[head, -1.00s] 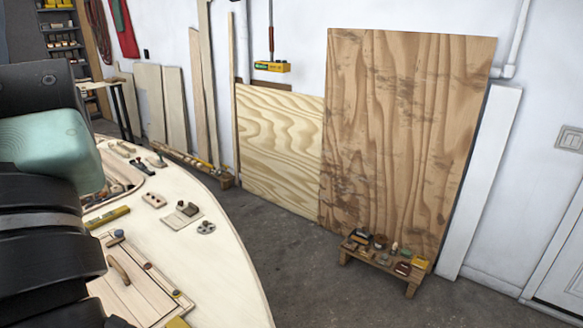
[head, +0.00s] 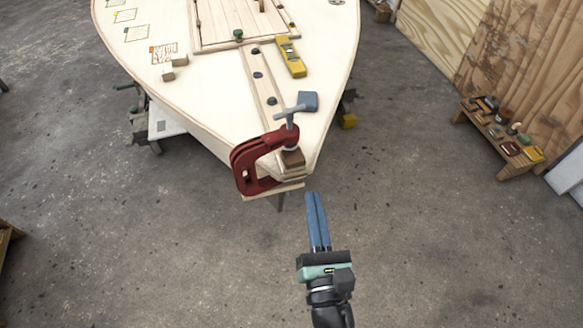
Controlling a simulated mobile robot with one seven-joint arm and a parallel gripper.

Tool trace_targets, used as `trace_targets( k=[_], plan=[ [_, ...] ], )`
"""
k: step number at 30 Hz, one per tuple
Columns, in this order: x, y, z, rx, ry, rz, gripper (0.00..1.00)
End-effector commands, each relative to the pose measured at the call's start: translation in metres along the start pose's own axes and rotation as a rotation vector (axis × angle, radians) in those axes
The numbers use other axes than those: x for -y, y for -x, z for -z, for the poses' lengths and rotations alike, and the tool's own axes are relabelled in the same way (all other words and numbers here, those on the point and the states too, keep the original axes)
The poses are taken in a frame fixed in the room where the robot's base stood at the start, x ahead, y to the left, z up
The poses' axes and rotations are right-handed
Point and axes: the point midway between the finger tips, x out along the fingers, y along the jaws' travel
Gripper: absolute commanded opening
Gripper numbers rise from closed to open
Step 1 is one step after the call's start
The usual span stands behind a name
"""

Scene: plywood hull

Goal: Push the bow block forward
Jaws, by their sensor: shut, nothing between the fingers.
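The plywood hull (head: 215,95) tapers to its bow tip near the middle of the head view. A small brown wooden block (head: 293,158), which looks like the bow block, sits at the tip beneath the clamp's screw. A red C-clamp (head: 250,163) grips the tip from the left and covers part of it. A pale wooden piece (head: 289,188) shows under the clamp. My gripper (head: 313,196) has long blue fingers, shut together and empty. Its fingertips point up the picture toward the tip, just below and right of the block, with a visible gap between.
A yellow level (head: 291,57) and a blue-grey piece (head: 308,102) lie on the deck. A low wooden bench (head: 490,140) with small items stands at right. A white-topped support (head: 163,122) is left of the bow. Concrete floor around my gripper is clear.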

Motion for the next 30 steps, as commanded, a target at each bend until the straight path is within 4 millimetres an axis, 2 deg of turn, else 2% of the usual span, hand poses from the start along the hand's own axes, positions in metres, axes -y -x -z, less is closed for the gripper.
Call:
trace_targets(
  k=[1,3,6,8,14,24,30],
  plan=[
    [0.002,0.016,0.031,-0.052,0.075,-0.017,0.0],
    [0.001,0.03,0.053,-0.097,0.158,-0.042,0.0],
    [-0.001,0.038,0.067,-0.127,0.219,-0.064,0.0],
    [-0.001,0.037,0.07,-0.133,0.232,-0.07,0.0],
    [-0.004,0.009,0.071,-0.129,0.232,-0.071,0.0],
    [-0.006,-0.056,0.08,-0.129,0.23,-0.068,0.0],
    [-0.008,-0.084,0.084,-0.129,0.229,-0.068,0.0]
  ],
)
